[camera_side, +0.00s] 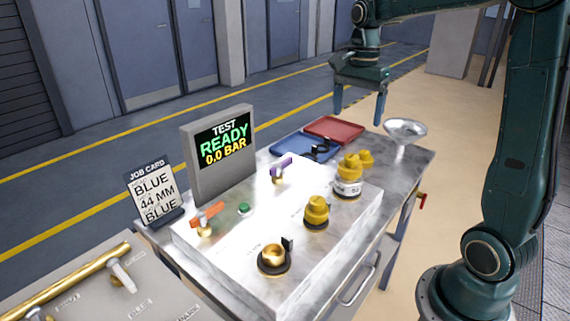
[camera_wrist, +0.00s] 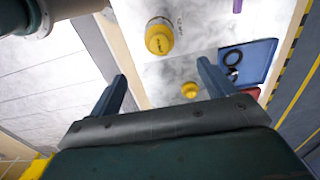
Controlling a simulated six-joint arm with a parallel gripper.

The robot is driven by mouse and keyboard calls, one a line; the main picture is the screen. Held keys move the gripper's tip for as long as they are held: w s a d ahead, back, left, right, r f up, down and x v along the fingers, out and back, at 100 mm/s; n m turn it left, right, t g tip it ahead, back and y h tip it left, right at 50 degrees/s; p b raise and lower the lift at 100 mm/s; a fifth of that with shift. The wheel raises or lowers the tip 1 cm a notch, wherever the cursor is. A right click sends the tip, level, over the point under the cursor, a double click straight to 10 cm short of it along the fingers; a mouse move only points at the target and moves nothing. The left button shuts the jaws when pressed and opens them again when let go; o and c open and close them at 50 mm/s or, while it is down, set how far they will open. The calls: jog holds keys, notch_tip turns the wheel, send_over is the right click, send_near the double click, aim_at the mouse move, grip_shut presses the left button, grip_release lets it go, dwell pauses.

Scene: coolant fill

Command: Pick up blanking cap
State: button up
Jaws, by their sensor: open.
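My gripper (camera_side: 359,112) is open and empty, pointing down above the far part of the bench; its two fingers also show in the wrist view (camera_wrist: 162,74). A small yellow cap (camera_side: 366,158) sits on the bench below it; it appears between the fingers in the wrist view (camera_wrist: 190,90). A larger yellow cap (camera_side: 349,164) sits on a white-labelled fitting beside it, and shows farther up in the wrist view (camera_wrist: 159,38). Another yellow cap (camera_side: 317,208) sits on a port nearer the camera. I cannot tell which yellow cap is the blanking cap.
A blue tray (camera_side: 289,145) holding black rings and a red tray (camera_side: 335,128) lie at the back. A metal funnel (camera_side: 405,130) stands at the right. An open brass port (camera_side: 273,256), orange and purple handles, a READY screen (camera_side: 224,145) and a job card (camera_side: 153,190) are nearer.

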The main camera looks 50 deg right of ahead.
aim_at(352, 156)
jog(key=shift+f, duration=4.25)
jog(key=shift+f, duration=2.6)
jog(key=c, duration=1)
jog(key=shift+r, duration=0.2)
jog(key=shift+c, duration=0.2)
notch_tip(352, 156, up, 20)
jog(key=shift+f, duration=0.15)
jog(key=shift+a, duration=0.15)
